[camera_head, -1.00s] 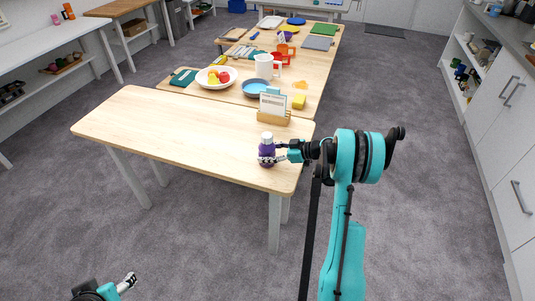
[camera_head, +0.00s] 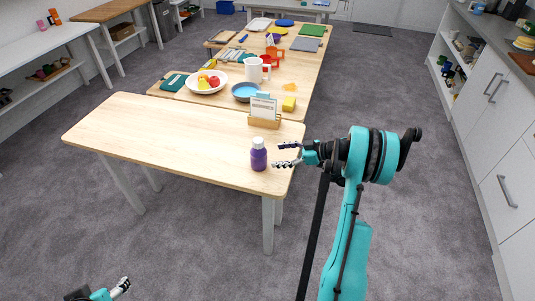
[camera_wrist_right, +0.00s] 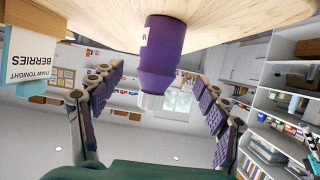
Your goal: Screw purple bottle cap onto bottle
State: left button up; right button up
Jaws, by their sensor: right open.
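A purple bottle (camera_head: 258,158) stands upright near the front right corner of the light wooden table (camera_head: 170,135). A whitish cap (camera_head: 257,142) sits on its top; I cannot tell how tightly it is on. My right gripper (camera_head: 278,155) is open, just to the right of the bottle and apart from it. In the right wrist view, which is upside down, the purple bottle (camera_wrist_right: 161,55) shows between the two spread fingers, with the pale cap (camera_wrist_right: 152,101) pointing down. My left gripper (camera_head: 122,286) is at the bottom left, away from the table; its jaw opening is unclear.
A wooden holder (camera_head: 264,121) with a card stands behind the bottle. A yellow block (camera_head: 289,104), a blue bowl (camera_head: 246,92) and a white fruit bowl (camera_head: 194,84) are on the table farther back. The near table's left part is clear.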

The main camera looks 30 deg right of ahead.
jog(key=shift+v, duration=1.4)
jog(key=s+a+r+m+g+h, duration=0.2)
jog(key=a+r, duration=0.2)
jog(key=a, duration=0.6)
jog(key=s+a+r+m+g+h, duration=0.25)
jog(key=a+r, duration=0.25)
jog(key=a, duration=0.5)
jog(key=s+a+m+h, duration=0.1)
jog(key=s+a, duration=0.3)
jog(key=s, duration=0.4)
jog(key=s+a+m+t+h, duration=0.1)
jog(key=s+a+m+h, duration=0.1)
jog(key=s, duration=0.6)
jog(key=shift+a+r+h, duration=0.35)
jog(key=shift+a+h, duration=0.4)
jog(key=shift+a, duration=0.65)
jog(key=shift+m+t, duration=0.25)
